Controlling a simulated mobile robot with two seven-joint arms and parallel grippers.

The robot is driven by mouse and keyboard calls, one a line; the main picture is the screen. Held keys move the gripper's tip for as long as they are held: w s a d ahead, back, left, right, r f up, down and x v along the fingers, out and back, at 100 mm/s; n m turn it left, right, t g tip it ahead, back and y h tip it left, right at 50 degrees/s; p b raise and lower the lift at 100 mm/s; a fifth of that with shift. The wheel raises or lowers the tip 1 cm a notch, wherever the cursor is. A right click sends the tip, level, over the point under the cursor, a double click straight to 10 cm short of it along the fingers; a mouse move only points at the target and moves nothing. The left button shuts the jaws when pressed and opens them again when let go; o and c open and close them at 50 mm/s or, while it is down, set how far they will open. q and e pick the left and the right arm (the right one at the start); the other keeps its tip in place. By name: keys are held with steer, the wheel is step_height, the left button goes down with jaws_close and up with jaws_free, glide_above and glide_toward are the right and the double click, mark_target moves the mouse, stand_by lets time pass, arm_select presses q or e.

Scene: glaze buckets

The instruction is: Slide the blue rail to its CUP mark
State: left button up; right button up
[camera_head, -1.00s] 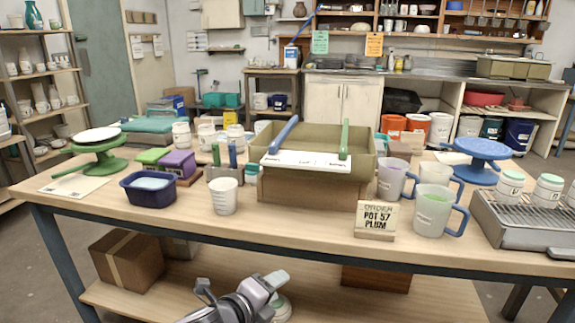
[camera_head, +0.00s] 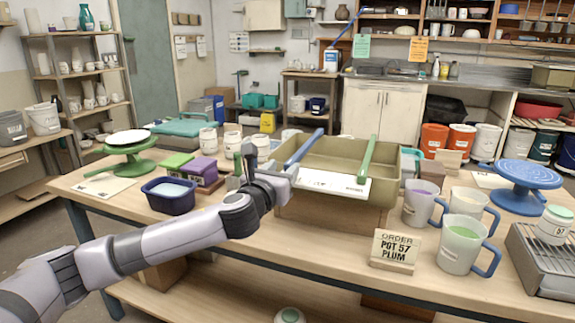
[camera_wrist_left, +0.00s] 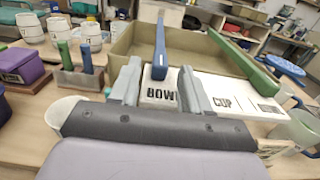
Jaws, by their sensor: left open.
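The blue rail (camera_head: 304,148) lies across the left part of the olive bin (camera_head: 330,207). A green rail (camera_head: 367,160) lies across it further right. A white marked strip (camera_head: 335,183) runs along the bin's front edge. In the left wrist view the blue rail (camera_wrist_left: 160,48) has its near end at the BOWL mark (camera_wrist_left: 162,94). The CUP mark (camera_wrist_left: 222,102) is to its right. My left gripper (camera_head: 268,168) is open at the bin's front left. In the wrist view its fingers (camera_wrist_left: 160,85) stand on either side of the rail's near end, with gaps visible.
Purple and green tubs (camera_head: 200,170) and a blue tub (camera_head: 170,194) stand left of my gripper. A white cup (camera_wrist_left: 62,112) is close by the gripper in the wrist view. Mugs (camera_head: 462,243) and an order card (camera_head: 395,250) stand to the right.

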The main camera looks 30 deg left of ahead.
mark_target(288, 165)
arm_select(q)
steer(key=shift+x, duration=1.6)
steer(key=shift+d, duration=0.15)
jaws_close()
